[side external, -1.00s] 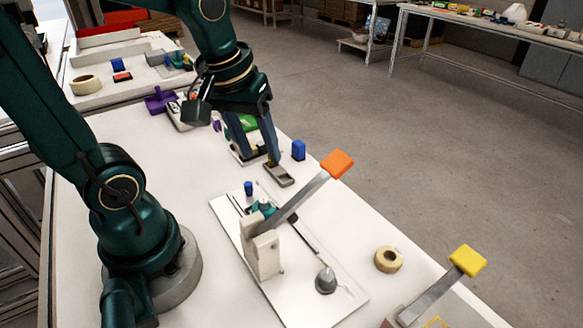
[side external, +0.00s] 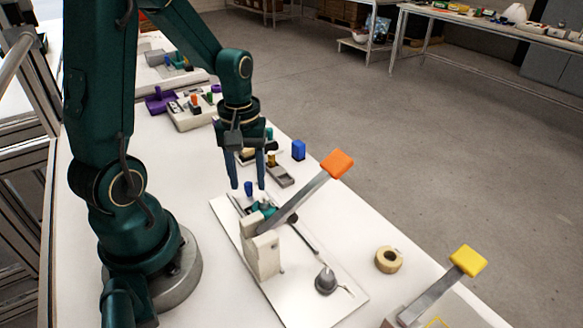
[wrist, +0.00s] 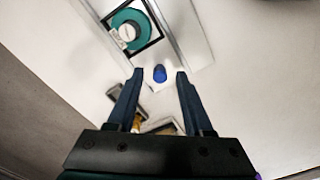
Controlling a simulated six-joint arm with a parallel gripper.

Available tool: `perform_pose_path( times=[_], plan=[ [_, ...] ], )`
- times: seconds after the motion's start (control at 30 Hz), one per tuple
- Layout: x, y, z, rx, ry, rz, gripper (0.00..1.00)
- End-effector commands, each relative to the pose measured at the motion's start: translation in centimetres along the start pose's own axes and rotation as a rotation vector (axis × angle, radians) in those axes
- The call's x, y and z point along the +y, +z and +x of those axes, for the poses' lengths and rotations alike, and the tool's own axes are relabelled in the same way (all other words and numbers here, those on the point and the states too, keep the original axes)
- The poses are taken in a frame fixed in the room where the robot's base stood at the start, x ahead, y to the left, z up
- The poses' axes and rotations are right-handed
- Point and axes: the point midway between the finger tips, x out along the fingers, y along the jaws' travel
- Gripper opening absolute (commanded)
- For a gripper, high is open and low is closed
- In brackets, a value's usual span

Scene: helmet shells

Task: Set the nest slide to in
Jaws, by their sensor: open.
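The blue knob (side external: 248,188) stands at the far end of the white press plate (side external: 305,297). The nest holds a teal round piece (side external: 263,209) beside the press post, partly hidden by the lever. In the wrist view, the teal piece (wrist: 121,17) sits in a dark square frame, and the blue knob (wrist: 160,73) shows between the fingertips. My gripper (side external: 247,187) is open, pointing down, with its fingertips near the knob's height in the picture. In the wrist view my gripper (wrist: 159,74) has clear gaps on both sides of the knob. I cannot tell how high the fingertips are above it.
A steel lever with an orange handle (side external: 337,163) rises over the nest. A tape roll (side external: 388,260) and a yellow-handled lever (side external: 467,261) are at the right.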

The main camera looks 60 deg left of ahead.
Motion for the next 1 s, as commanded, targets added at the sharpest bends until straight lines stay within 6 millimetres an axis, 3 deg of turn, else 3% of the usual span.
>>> perform_pose_path(
  times=[0.23,0.27,0.3,0.4,1.0],
  plan=[
    [0.0,0.01,0.14,0.0,0.0,0.001,0.51],
    [0.01,0.01,0.13,0.0,0.0,0.001,0.48],
    [0.01,0.01,0.13,0.0,0.0,0.001,0.32],
    [0.01,0.01,0.12,0.0,0.0,0.001,0.0],
    [0.0,0.01,0.08,0.0,0.0,0.001,0.0]
  ],
)
